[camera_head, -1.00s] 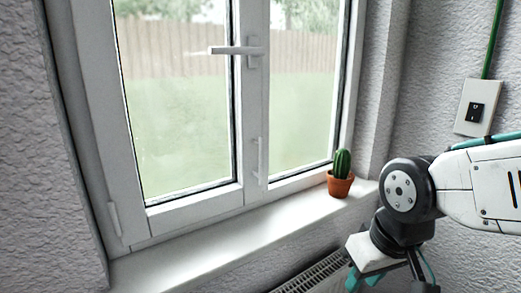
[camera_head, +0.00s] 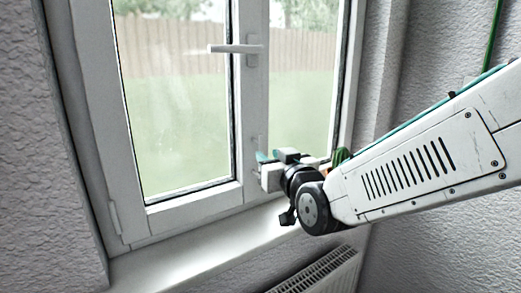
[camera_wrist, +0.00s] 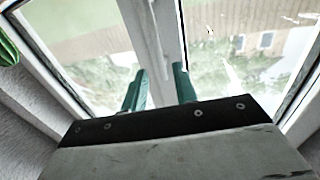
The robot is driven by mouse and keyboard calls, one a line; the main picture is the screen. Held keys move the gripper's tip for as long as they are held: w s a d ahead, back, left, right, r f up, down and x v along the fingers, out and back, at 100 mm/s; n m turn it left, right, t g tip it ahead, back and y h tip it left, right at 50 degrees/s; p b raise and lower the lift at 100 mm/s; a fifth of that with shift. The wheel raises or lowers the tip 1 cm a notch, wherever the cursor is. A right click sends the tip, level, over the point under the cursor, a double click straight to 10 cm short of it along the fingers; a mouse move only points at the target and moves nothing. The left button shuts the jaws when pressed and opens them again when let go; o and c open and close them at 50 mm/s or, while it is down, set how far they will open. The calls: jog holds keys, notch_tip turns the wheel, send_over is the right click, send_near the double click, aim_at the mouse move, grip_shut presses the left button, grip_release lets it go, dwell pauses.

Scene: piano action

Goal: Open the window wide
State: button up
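The white-framed window (camera_head: 243,140) has two glass sashes, and both look closed. Its white handle (camera_head: 235,48) is level, pointing left from the middle post. My gripper (camera_head: 266,157) is at the lower part of the middle post, well below the handle, near a small upright white fitting (camera_head: 258,143). In the wrist view my gripper (camera_wrist: 160,86) shows two green fingers apart, with nothing held between them. The white middle post (camera_wrist: 158,35) lies beyond the fingers. Whether the fingers touch the frame I cannot tell.
A potted cactus (camera_head: 339,156) stands on the sill, mostly hidden behind my arm; its green edge shows at the left of the wrist view (camera_wrist: 7,45). The white sill (camera_head: 190,255) is otherwise bare. A radiator (camera_head: 320,275) is below it.

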aim_at(262, 150)
jog(key=x, duration=0.6)
jog(key=shift+w, duration=0.2)
jog(key=shift+f, duration=0.1)
grip_shut()
